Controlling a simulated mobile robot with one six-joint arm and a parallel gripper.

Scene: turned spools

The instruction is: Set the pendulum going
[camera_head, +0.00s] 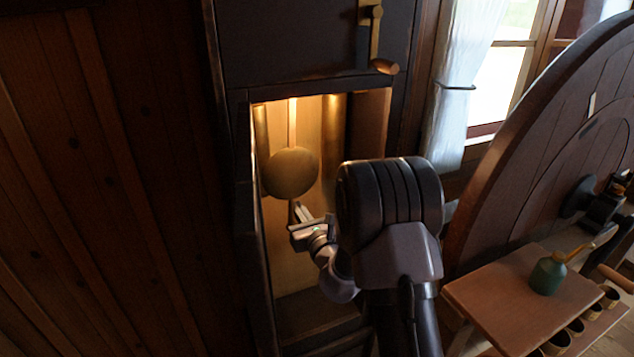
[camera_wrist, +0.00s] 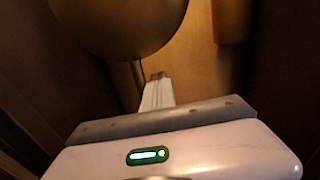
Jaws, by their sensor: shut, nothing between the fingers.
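The pendulum is a round brass bob (camera_head: 291,173) on a flat rod (camera_head: 292,122), hanging inside the lit opening of a tall dark clock case (camera_head: 240,160). The bob also fills the upper left of the wrist view (camera_wrist: 120,20). My gripper (camera_head: 298,209) is shut and empty, inside the opening just below the bob. In the wrist view the closed fingertips (camera_wrist: 158,76) point in below and slightly right of the bob. I cannot tell whether they touch it or the thin stem under it.
A brass cylinder (camera_head: 333,135) hangs right of the bob, and another (camera_head: 261,135) hangs at the left. The case walls stand close on both sides. At the right are a large wooden wheel (camera_head: 540,130) and a green oil can (camera_head: 548,273) on a small bench.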

